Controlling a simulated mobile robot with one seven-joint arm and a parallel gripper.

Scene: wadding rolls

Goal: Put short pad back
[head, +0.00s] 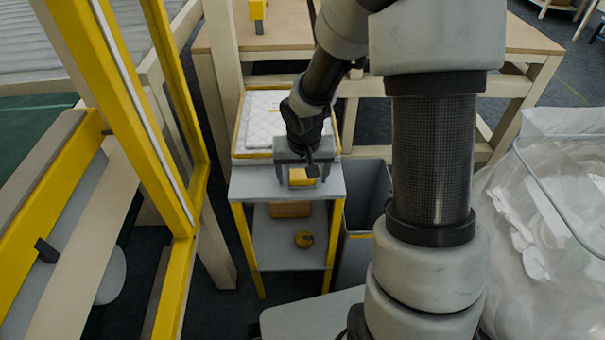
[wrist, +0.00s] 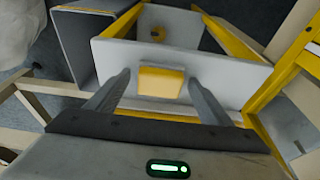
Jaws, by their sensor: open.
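My gripper (head: 299,172) is open above the grey top of a small yellow-legged stand (head: 334,182). A small yellow block (head: 300,179) lies on that top. In the wrist view the block (wrist: 160,82) shows between my two finger tips (wrist: 159,78), with space on both sides. I cannot tell whether the fingers reach down to its height. White quilted pads (head: 262,122) lie in a yellow-edged tray behind the stand, partly hidden by my arm. I cannot tell which piece is the short pad.
A grey bin (head: 368,185) stands right of the stand. The stand's lower shelf (head: 285,255) holds a brown box (head: 290,209) and a round yellow item (head: 304,240). A yellow frame (head: 180,210) rises at left. A clear bag of white scraps (head: 540,220) is at right.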

